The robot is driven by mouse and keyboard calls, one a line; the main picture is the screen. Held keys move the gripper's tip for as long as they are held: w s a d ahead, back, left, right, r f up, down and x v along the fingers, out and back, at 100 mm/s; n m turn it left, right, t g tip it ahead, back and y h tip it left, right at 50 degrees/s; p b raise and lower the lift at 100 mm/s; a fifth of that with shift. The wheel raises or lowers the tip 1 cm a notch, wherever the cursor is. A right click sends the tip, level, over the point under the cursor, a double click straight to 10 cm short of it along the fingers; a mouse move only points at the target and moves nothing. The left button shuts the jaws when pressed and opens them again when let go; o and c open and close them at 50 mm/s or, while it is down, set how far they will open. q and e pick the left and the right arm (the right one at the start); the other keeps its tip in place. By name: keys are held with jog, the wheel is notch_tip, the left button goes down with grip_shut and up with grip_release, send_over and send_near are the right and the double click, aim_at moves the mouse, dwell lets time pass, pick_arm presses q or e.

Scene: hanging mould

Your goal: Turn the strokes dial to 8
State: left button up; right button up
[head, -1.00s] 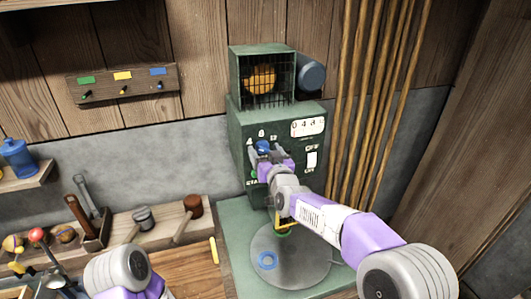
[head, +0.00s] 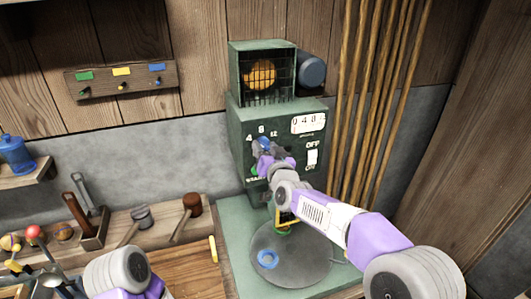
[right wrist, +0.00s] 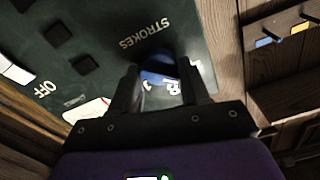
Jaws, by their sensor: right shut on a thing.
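The strokes dial (head: 264,143) is a blue knob on the front of the green machine (head: 240,140), below the marks 4, 8 and 12. My right gripper (head: 267,152) is shut on this dial, rolled at an angle. In the right wrist view the blue dial (right wrist: 160,82) sits between the two dark fingers of my right gripper (right wrist: 161,88), beside the word STROKES. The fingers hide much of the knob, and I cannot tell which mark it points to. My left arm shows at the bottom left, but its gripper is out of the frame.
A white OFF switch (head: 312,157) and a counter (head: 309,123) are right of the dial. A green start button (head: 254,170) is just below my right gripper. Wooden poles (head: 375,100) stand at right.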

jog(key=m+b, duration=0.2)
jog(key=m, duration=0.2)
jog(key=shift+f+m+b, duration=0.1)
jog(key=shift+m+b, duration=0.2)
jog(key=shift+b, duration=0.1)
jog(key=shift+m+b, duration=1)
jog(key=shift+m, duration=1.5)
jog(key=o, duration=1.1)
jog(key=shift+c, duration=0.2)
jog(key=shift+s, duration=0.1)
jog(key=v, duration=0.7)
jog(key=shift+s+b, duration=0.2)
jog(key=shift+b, duration=0.1)
jog(key=shift+d, duration=0.1)
